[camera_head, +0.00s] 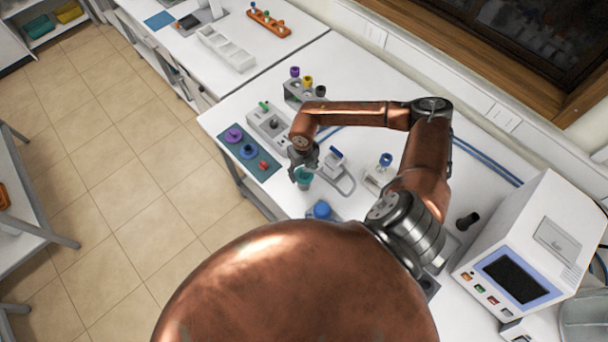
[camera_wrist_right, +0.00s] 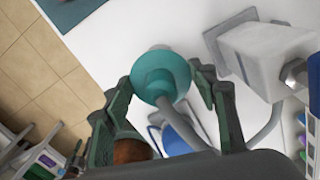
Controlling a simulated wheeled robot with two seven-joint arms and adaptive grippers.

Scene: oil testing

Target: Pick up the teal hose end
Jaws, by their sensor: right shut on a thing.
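The teal hose end (camera_wrist_right: 160,75) is a round teal piece with a flange, and a grey hose runs from it. In the right wrist view it sits between the fingers of my right gripper (camera_wrist_right: 172,92), which is shut on it. In the head view the teal hose end (camera_head: 303,177) shows just below my right gripper (camera_head: 303,168), over the white bench (camera_head: 272,204). I cannot tell whether it is clear of the bench. My left gripper is not in view.
A dark mat (camera_head: 262,172) with purple, blue and red pieces lies left of the gripper. A blue-capped item (camera_head: 321,210) stands in front. A white instrument (camera_head: 530,250) stands at right.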

